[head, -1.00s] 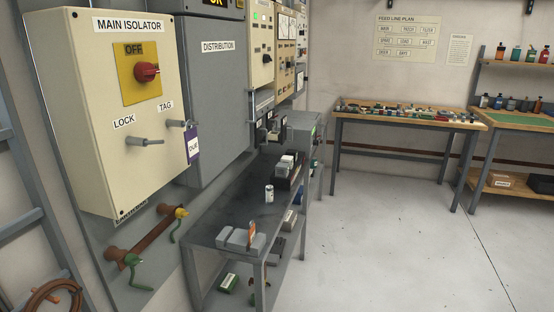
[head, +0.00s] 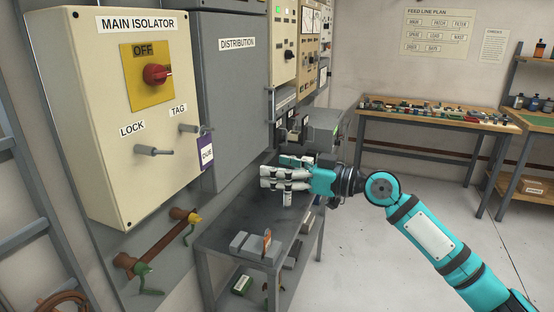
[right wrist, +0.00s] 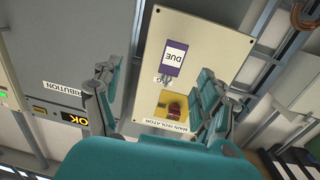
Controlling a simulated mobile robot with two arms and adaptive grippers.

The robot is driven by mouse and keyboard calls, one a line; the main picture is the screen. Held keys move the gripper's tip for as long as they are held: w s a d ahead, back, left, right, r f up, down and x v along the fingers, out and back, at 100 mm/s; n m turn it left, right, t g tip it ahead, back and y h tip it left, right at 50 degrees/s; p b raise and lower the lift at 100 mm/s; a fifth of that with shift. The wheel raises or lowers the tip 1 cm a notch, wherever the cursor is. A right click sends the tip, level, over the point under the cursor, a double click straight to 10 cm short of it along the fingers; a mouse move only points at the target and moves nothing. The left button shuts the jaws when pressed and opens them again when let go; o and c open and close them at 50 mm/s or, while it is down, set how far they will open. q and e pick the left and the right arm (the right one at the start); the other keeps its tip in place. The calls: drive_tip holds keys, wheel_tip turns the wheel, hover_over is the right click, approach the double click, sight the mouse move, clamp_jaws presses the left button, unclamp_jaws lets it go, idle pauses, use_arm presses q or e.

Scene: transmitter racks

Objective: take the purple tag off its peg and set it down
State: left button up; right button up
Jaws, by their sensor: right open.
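The purple tag (head: 206,153), with a white "OUR"-like label, hangs from the TAG peg (head: 192,129) on the cream main isolator box (head: 112,190). It also shows in the right wrist view (right wrist: 174,57), upside down between my fingers' directions. My right gripper (head: 262,178) is open and empty, to the right of the tag and apart from it, above the grey bench. In the right wrist view its two fingers (right wrist: 153,95) stand wide apart. My left gripper is not in view.
The grey bench (head: 222,233) below holds grey blocks (head: 256,247) and an orange item. The empty LOCK peg (head: 152,151) sticks out left of the tag. A grey distribution cabinet (head: 235,95) stands behind. A wooden table (head: 440,119) with small parts is at the back right.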

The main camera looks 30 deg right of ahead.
wheel_tip(320, 180, up, 3)
drive_tip(key=s+a+n+y, duration=0.1)
drive_tip(key=s+a, duration=0.1)
drive_tip(key=p, duration=0.8)
approach(206, 148)
drive_tip(key=shift+g, duration=0.3)
drive_tip(key=x, duration=0.9)
drive_tip(key=shift+w+r, duration=0.15)
drive_tip(key=shift+w, duration=0.1)
drive_tip(key=shift+w+a, duration=0.25)
drive_tip(key=shift+w, duration=0.15)
drive_tip(key=c, duration=1.3)
drive_tip(key=shift+c, duration=0.8)
drive_tip(key=shift+w+a, duration=0.2)
drive_tip(key=shift+a, duration=0.05)
clamp_jaws()
